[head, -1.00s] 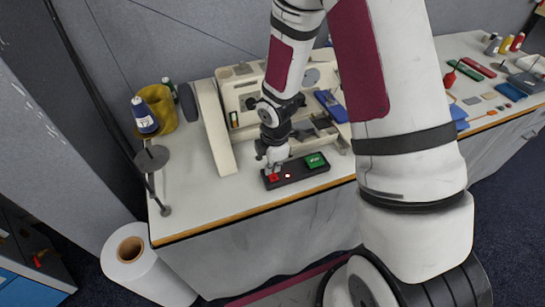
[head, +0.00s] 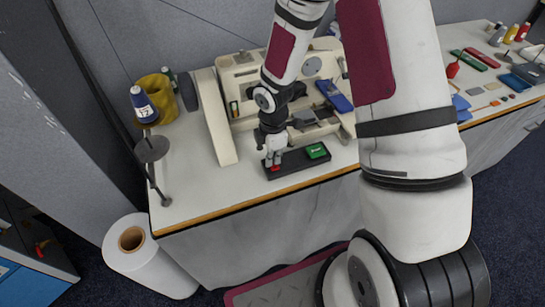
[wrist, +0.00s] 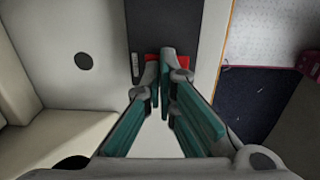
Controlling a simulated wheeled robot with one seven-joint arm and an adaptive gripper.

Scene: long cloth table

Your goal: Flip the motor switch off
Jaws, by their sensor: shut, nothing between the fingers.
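The motor switch is a long black box (head: 297,163) near the front edge of the table. It has a green button (head: 316,151) on its right part and a red button (head: 275,169) at its left end. My gripper (head: 272,163) points down at the red end, fingers together and empty. In the wrist view the closed fingertips (wrist: 166,50) lie across the red button (wrist: 182,61), hiding its middle; red shows on both sides. I cannot tell whether the tips touch it or hover just above.
A beige sewing machine (head: 240,75) stands just behind the switch box. A thread stand with a blue spool (head: 144,104) and a yellow container (head: 157,92) are at left. A blue object (head: 334,95) lies right of my gripper. The table front edge is close.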

